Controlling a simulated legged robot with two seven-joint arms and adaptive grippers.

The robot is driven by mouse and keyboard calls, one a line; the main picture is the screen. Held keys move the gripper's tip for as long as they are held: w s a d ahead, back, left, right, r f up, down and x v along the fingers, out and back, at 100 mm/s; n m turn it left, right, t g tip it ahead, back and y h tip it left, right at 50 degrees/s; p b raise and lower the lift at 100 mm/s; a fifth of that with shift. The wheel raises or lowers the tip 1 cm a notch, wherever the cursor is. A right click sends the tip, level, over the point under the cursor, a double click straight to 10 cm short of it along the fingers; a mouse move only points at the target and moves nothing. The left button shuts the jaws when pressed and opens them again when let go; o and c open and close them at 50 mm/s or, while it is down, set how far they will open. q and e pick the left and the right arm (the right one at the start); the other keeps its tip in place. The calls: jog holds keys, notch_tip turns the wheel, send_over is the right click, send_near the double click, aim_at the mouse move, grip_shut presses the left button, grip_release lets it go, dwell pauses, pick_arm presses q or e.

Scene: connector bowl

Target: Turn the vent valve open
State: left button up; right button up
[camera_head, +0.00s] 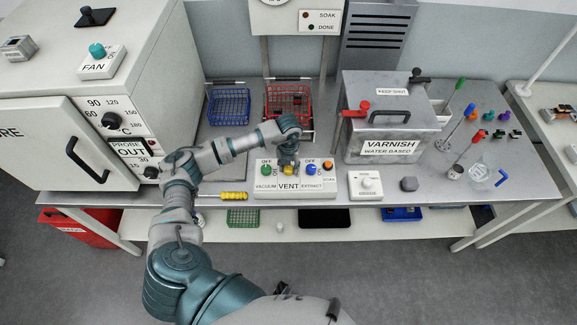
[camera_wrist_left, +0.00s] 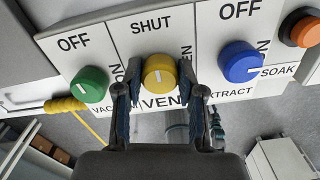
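The vent valve is a yellow knob (camera_wrist_left: 160,74) in the middle of a white panel (camera_head: 265,187), between the words SHUT and VENT. Its white mark runs roughly upright, towards SHUT, in the left wrist view. My left gripper (camera_wrist_left: 160,66) has one finger at each side of this knob, the tips very close to it. I cannot tell whether they touch it. In the head view, my left gripper (camera_head: 288,165) comes down over the panel from above and hides part of it; the yellow knob (camera_head: 288,171) shows just below it. My right gripper is not in view.
A green knob (camera_wrist_left: 89,84) is left of the yellow one, a blue knob (camera_wrist_left: 239,62) right, and an orange button (camera_wrist_left: 301,30) beyond. A yellow-handled tool (camera_head: 233,196) lies left of the panel. A varnish tank (camera_head: 391,125) stands behind to the right.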

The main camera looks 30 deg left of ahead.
pick_arm(q)
jog(key=shift+a, duration=0.1)
jog(key=shift+m+b, duration=0.3)
jog(key=shift+m, duration=0.3)
jog(key=m+b, duration=0.2)
jog(key=m, duration=0.4)
jog(key=shift+f+m+b, duration=0.1)
jog(key=shift+m+b, duration=0.25)
jog(key=shift+m, duration=0.05)
jog(key=m+b, duration=0.2)
jog(key=m, duration=0.4)
jog(key=shift+m+b, duration=0.95)
jog(key=shift+m, duration=1.15)
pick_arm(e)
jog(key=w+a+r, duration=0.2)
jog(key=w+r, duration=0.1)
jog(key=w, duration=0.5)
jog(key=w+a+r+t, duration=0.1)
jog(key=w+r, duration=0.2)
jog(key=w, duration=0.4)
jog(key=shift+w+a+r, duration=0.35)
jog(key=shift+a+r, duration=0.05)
pick_arm(q)
jog(key=o, duration=1.1)
jog(key=shift+o, duration=0.2)
